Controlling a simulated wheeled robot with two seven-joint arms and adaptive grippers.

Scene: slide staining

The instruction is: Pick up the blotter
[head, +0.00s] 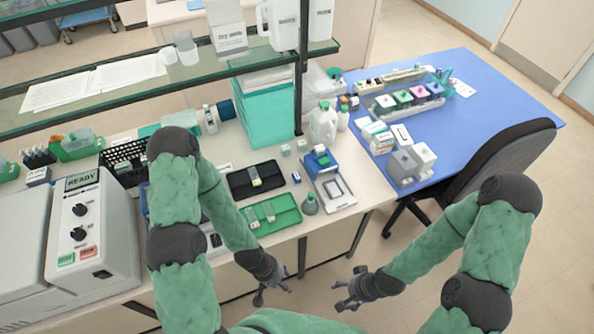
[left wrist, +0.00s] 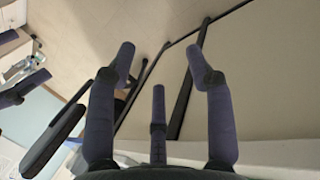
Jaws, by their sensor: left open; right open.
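A small blue block-like thing (head: 321,160), which looks like the blotter, sits at the back of a pale tray (head: 340,203) near the bench's right end. It is small, and I cannot make out its details. My left gripper (head: 272,293) is open and empty, low in front of the bench edge. The left wrist view shows its spread fingers (left wrist: 160,65) with nothing between them. My right gripper (head: 342,296) is open and empty, to the right of the left one and in front of the bench. Both grippers are well apart from the blue thing.
A green tray (head: 285,218) and a black tray (head: 238,184) lie left of the blue thing. A small flask (head: 309,205) stands beside the pale tray. White jugs (head: 323,125) stand behind. A glass shelf (head: 215,72) overhangs the back. A dark chair (head: 500,160) stands at right.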

